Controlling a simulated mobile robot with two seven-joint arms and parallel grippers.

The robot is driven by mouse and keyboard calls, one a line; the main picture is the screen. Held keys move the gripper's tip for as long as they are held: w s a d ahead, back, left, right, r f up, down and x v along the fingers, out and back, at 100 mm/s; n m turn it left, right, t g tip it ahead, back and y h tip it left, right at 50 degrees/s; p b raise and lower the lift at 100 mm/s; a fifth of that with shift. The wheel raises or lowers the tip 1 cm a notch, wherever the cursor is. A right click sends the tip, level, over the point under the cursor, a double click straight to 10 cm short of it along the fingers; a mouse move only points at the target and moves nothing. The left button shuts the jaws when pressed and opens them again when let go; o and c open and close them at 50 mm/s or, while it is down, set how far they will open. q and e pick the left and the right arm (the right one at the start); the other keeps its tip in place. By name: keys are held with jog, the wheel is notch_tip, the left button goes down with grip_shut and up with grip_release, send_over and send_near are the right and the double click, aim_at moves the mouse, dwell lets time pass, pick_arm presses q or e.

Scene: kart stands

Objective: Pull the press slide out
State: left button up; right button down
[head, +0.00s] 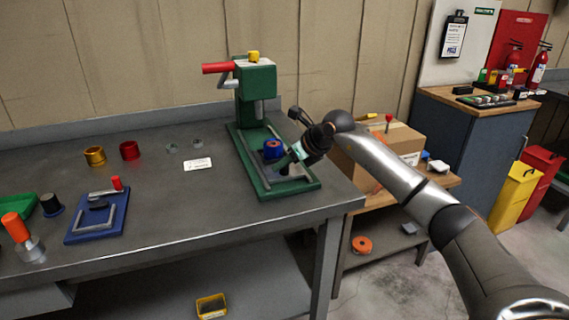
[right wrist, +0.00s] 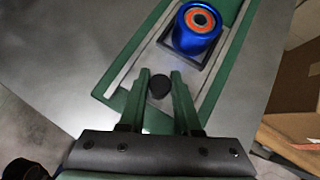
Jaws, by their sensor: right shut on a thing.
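The green press (head: 256,85) stands at the right end of the grey bench, with a red handle (head: 217,68) at its top left. Its slide (right wrist: 189,73) is a grey plate between two rails on the green base (head: 248,165). A blue cylinder with an orange ring (right wrist: 200,22) sits upright in a dark square nest on the slide; it also shows in the head view (head: 272,149). My right gripper (right wrist: 159,80) is shut on the slide's black knob (right wrist: 159,88), which shows between the green fingers. In the head view the gripper partly hides the slide's front. My left gripper is not in view.
A blue fixture (head: 97,215), a gold ring (head: 95,156), a red ring (head: 130,150) and a white label (head: 198,164) lie left of the press. A cardboard box (head: 393,145) stands on a lower wooden stand to the right. The bench in front of the label is clear.

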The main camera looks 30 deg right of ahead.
jog(key=shift+s+a+f, duration=0.1)
jog(key=shift+f, duration=0.1)
jog(key=c, duration=1.1)
grip_release()
jog(key=o, duration=0.3)
jog(key=shift+s+r, duration=0.15)
jog(key=shift+o, duration=1)
jog(key=shift+r, duration=0.2)
jog(key=v, duration=1.2)
